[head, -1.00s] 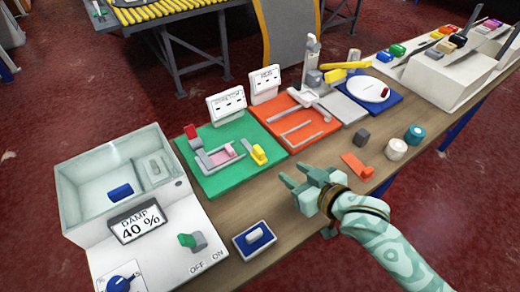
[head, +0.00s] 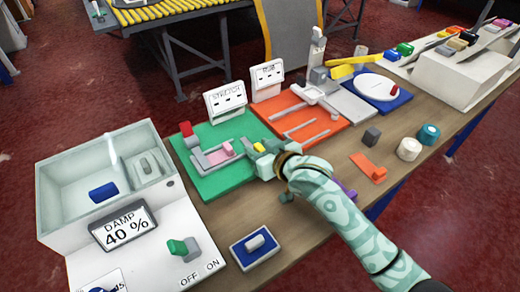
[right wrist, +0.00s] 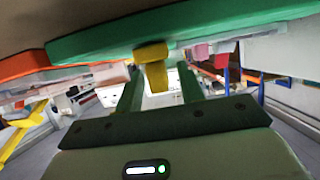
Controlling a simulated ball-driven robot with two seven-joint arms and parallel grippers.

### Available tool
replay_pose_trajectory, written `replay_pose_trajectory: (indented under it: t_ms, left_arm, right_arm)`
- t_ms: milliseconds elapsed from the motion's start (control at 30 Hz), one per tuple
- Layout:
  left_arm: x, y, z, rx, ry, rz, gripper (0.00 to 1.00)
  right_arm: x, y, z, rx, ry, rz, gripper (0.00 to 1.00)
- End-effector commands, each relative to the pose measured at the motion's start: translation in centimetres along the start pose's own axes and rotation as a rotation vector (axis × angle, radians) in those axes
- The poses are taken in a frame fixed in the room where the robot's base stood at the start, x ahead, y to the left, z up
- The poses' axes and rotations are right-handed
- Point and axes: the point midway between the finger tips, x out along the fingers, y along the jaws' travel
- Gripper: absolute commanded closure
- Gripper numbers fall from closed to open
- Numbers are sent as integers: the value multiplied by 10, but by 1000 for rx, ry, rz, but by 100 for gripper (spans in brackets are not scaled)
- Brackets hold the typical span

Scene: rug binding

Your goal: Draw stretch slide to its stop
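The green stretch board (head: 215,190) lies on the table in front of a white sign (head: 225,101) reading STRETCH. On it are a grey track (head: 205,160) with a pink piece (head: 217,154), a red block (head: 186,128) and a yellow slide handle (head: 258,147). My right gripper (head: 258,155) is at the board's right side, by the yellow handle, and partly hides it. In the right wrist view the yellow handle (right wrist: 155,72) reaches between the two fingers, with a gap beside it; the fingers are open. My left gripper is not in view.
An orange board (head: 310,125) lies beyond the green one. The damp box (head: 60,185) stands at the left. A blue pad (head: 254,250), an orange bracket (head: 368,167), a dark block (head: 372,136) and two rolls (head: 409,149) are on the table.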

Motion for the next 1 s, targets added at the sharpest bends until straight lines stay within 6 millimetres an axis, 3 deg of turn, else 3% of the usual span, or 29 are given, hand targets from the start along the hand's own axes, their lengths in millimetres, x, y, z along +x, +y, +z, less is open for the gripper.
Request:
replay_pose_trajectory:
  t_ms: [200,367,567,800,1000]
  left_arm:
    - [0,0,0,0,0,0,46]
    - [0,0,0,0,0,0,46]
    - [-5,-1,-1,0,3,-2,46]
    - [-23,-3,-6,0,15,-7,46]
    - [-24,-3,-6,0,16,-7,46]
  right_arm:
    - [0,0,-1,-1,1,0,62]
    - [0,0,-1,-1,1,0,100]
    - [-1,6,-2,-4,0,2,100]
    - [-1,52,-4,-6,-1,2,100]
    - [0,65,-1,-2,0,2,100]
